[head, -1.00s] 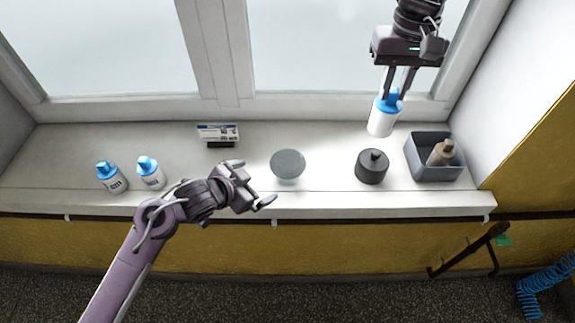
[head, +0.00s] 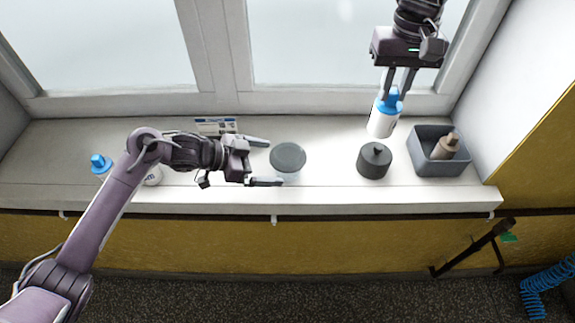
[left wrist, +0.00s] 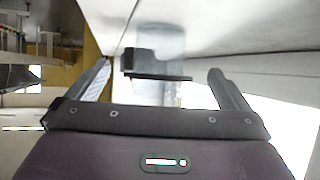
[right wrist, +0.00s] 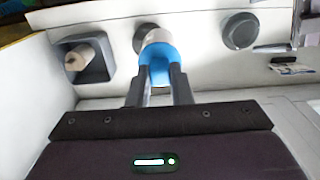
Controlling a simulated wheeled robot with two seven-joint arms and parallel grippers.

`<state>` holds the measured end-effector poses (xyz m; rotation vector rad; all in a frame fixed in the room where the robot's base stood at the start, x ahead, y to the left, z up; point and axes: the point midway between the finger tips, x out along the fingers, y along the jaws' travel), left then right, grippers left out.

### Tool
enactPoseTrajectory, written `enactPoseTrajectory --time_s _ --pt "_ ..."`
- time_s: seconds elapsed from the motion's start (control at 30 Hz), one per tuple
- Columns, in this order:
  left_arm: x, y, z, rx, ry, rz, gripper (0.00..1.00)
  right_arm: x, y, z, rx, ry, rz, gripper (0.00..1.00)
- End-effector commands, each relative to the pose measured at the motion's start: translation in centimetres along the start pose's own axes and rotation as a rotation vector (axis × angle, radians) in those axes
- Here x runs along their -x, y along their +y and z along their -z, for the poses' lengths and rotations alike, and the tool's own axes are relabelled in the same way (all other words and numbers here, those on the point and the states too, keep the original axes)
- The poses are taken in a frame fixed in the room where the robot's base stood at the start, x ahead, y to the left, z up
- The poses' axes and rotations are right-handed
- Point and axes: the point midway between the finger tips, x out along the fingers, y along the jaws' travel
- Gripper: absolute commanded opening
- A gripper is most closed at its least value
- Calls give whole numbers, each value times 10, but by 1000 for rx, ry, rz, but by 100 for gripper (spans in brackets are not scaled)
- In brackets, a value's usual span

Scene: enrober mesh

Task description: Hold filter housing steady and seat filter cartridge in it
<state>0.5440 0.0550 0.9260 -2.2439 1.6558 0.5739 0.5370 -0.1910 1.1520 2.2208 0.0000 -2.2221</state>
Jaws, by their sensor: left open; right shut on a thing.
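The filter housing, a round, greyish see-through cup (head: 288,157), stands on the sill. My left gripper (head: 265,161) is open, its two fingers pointing at the housing from the left, one on each side; contact is not visible. In the left wrist view a see-through body (left wrist: 165,38) with a dark part shows between the open fingers. My right gripper (head: 392,92) is shut on the blue top of a white filter cartridge (head: 382,122), which hangs slightly tilted above the sill, right of the housing. The blue top (right wrist: 158,62) also shows in the right wrist view.
A black knobbed lid-like cylinder (head: 374,162) stands right of the housing. A grey bin (head: 422,165) holds a brownish cartridge (head: 446,146). The window lies behind.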

Motion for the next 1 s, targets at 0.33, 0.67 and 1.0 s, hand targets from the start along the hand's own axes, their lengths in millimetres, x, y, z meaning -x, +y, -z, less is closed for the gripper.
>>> enactPoseTrajectory --time_s 0.33,0.67,1.0 --pt "-44 0 0 -1 1 0 100 -22 0 0 0 1 0 0" --pt "-53 0 0 0 0 1 100 -25 0 0 0 0 0 0" --pt "-53 0 0 0 0 1 75 -25 0 0 0 0 0 0"
